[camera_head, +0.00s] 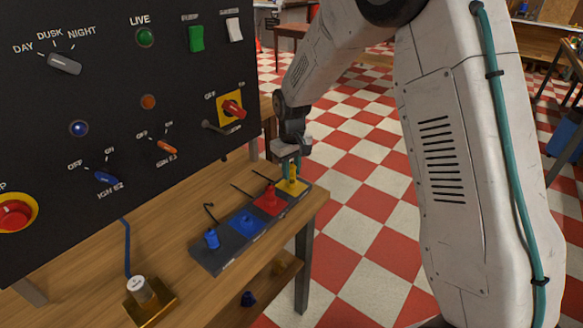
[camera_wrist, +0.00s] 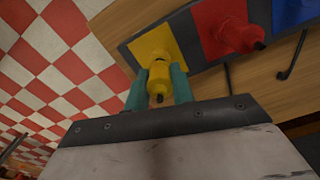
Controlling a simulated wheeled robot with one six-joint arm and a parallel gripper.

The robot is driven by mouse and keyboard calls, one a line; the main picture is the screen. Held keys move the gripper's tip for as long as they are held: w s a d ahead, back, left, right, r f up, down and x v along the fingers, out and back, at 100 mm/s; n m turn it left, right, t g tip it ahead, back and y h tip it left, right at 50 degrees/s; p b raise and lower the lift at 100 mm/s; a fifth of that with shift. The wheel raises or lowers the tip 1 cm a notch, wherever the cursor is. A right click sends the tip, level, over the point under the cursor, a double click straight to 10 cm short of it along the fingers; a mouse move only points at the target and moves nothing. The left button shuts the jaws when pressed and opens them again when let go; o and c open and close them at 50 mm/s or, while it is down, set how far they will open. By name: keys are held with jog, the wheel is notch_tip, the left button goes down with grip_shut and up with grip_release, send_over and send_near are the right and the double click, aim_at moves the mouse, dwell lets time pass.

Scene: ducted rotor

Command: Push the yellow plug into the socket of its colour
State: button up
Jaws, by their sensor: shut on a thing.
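The yellow plug (camera_head: 292,172) is between the teal fingers of my gripper (camera_head: 285,162), at the right end of the socket strip. In the wrist view, my gripper (camera_wrist: 159,88) is shut on the yellow plug (camera_wrist: 160,77). The plug is over the yellow socket plate (camera_head: 293,187), which also shows in the wrist view (camera_wrist: 149,46). Its lower end meets or nearly meets the plate; I cannot tell how deep it sits, as the plug hides the socket opening.
A red plug (camera_head: 270,192) stands at the red plate beside the yellow one. A blue plate (camera_head: 245,223) and a blue plug (camera_head: 211,239) are farther left on the strip. The black switch panel (camera_head: 110,110) rises behind. A brass-based post (camera_head: 142,290) stands at the front left.

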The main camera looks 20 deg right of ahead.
aim_at(292, 166)
jog(key=shift+f, duration=0.75)
jog(key=o, duration=1)
jog(key=shift+o, duration=0.2)
notch_tip(292, 166, up, 8)
jog(key=shift+f, duration=0.1)
